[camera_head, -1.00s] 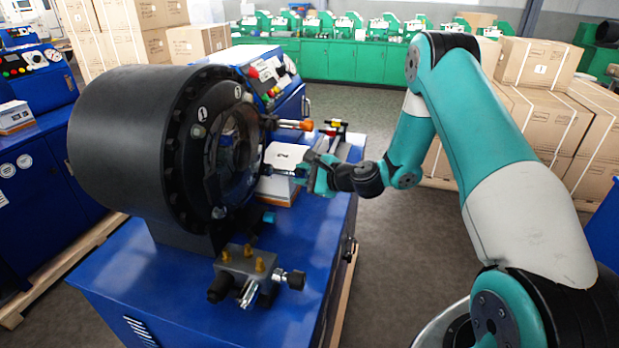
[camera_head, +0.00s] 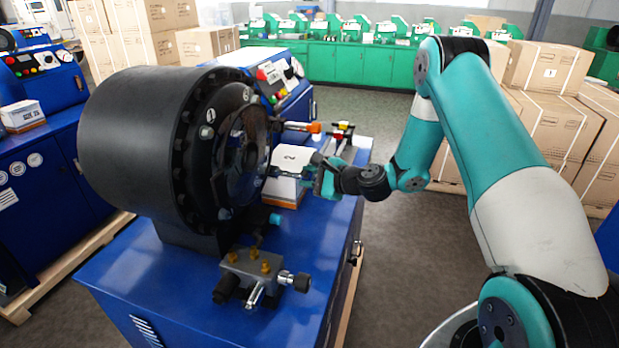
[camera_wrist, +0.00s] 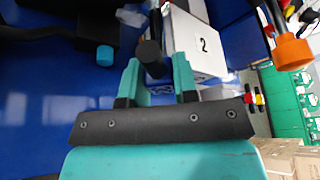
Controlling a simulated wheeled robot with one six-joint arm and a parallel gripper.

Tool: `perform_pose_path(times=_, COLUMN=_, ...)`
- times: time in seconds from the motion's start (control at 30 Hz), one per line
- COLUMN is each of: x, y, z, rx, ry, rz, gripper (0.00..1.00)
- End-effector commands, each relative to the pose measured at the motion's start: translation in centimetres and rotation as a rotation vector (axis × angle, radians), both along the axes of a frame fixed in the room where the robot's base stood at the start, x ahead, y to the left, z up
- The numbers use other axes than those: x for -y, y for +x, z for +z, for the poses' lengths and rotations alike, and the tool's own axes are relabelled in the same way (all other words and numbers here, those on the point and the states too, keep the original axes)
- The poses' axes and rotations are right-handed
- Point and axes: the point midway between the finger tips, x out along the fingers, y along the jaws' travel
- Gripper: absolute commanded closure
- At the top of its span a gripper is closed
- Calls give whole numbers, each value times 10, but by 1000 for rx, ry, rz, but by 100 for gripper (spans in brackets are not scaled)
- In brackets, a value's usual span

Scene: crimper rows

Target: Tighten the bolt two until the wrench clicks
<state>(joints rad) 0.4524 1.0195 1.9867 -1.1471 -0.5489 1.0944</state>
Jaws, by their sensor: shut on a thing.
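The black crimper head (camera_head: 135,150) stands on a blue machine, with dark bolts around its round face (camera_head: 215,165). White round number tags sit on the face; I cannot make out which bolt is number two. My gripper (camera_head: 318,172) is to the right of the face, by a white box marked 2 (camera_head: 288,190). In the wrist view, my gripper (camera_wrist: 158,82) is shut on a dark round-ended tool (camera_wrist: 150,55), likely the wrench. Its working end is hidden, so I cannot tell if it touches a bolt. The box (camera_wrist: 198,42) is close beyond the fingers.
An orange-tipped part (camera_head: 314,127) sticks out behind the box; it also shows in the wrist view (camera_wrist: 292,52). Red and yellow handled items (camera_head: 343,130) lie nearby. A valve block (camera_head: 252,272) sits in front of the head. Cartons (camera_head: 545,130) stand at the right.

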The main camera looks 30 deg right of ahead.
Motion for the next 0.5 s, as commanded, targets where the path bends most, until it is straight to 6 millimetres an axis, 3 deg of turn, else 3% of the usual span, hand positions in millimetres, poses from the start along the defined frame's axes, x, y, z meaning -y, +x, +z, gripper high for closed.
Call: perform_pose_path(times=0.5, x=-2, y=3, z=1, rx=1, ry=1, rz=0, gripper=100)
